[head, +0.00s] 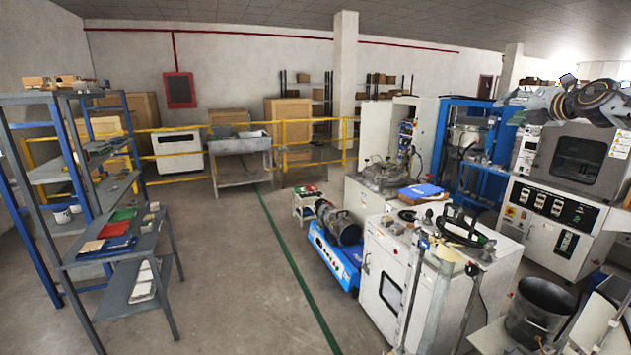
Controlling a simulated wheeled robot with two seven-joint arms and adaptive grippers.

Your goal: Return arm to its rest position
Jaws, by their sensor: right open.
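My right arm comes in at the upper right edge. Its gripper (542,98) is raised, in front of the upper part of a large grey oven-like machine (582,160). The gripper is open, and I see nothing between its fingers. It hides part of the machine's top and the wall behind. My left arm and left gripper are not in view.
A white cabinet machine (388,285) and a blue machine (335,262) stand at centre right. A dark metal pot (540,305) is at lower right. A grey shelf rack (140,245) with folders stands left. The floor (230,280) between is clear.

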